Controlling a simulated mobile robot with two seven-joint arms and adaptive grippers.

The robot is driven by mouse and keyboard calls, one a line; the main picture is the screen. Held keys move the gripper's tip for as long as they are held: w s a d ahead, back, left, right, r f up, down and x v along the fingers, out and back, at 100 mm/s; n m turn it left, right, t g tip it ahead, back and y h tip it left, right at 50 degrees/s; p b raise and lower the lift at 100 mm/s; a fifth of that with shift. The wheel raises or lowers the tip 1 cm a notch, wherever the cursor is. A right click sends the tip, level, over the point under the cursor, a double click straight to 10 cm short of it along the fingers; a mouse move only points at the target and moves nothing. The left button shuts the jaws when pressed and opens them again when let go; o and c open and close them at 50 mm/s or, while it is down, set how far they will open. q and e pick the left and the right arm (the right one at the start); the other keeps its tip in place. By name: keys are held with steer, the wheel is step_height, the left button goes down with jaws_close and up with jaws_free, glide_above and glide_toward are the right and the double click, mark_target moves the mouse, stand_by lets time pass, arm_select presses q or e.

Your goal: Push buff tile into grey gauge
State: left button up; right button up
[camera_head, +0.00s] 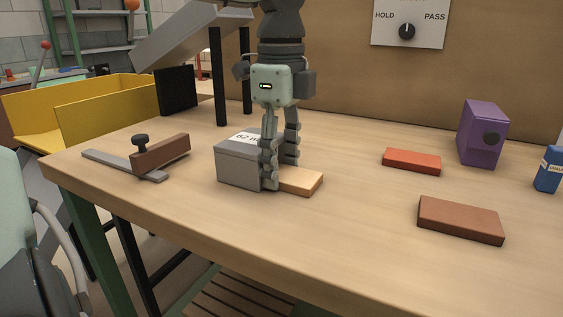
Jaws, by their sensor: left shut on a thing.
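The buff tile (304,181) lies flat on the table at the right side of the grey gauge (238,167), a block with a "62" label on top. My left gripper (280,174) points down and is shut on the buff tile, one finger on its near side and one on its far side. The fingers hide the tile's left end and the gauge's right face, so I cannot tell whether the tile is inside the opening or just against it. My right gripper is not in view.
A red tile (411,161) and a brown tile (460,219) lie to the right. A purple block (482,134) and a blue can (549,170) stand beyond. A brown wooden tool (160,152) lies left. A HOLD/PASS dial (407,31) hangs behind. The front centre is clear.

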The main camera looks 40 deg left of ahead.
arm_select(q)
steer(key=shift+s+a+f+b, duration=0.1)
steer(key=shift+s+f+b, duration=0.1)
steer(key=shift+f+b, duration=0.3)
stand_by(0.8)
steer(key=o, duration=1)
steer(key=shift+o, duration=1.1)
steer(key=shift+w, duration=0.1)
steer(key=shift+w+r, duration=0.15)
steer(key=shift+r, duration=0.1)
steer(key=shift+c, duration=0.3)
steer(key=o, duration=0.5)
steer(key=shift+a, duration=0.1)
steer(key=shift+o, duration=0.2)
steer(key=shift+r, duration=0.1)
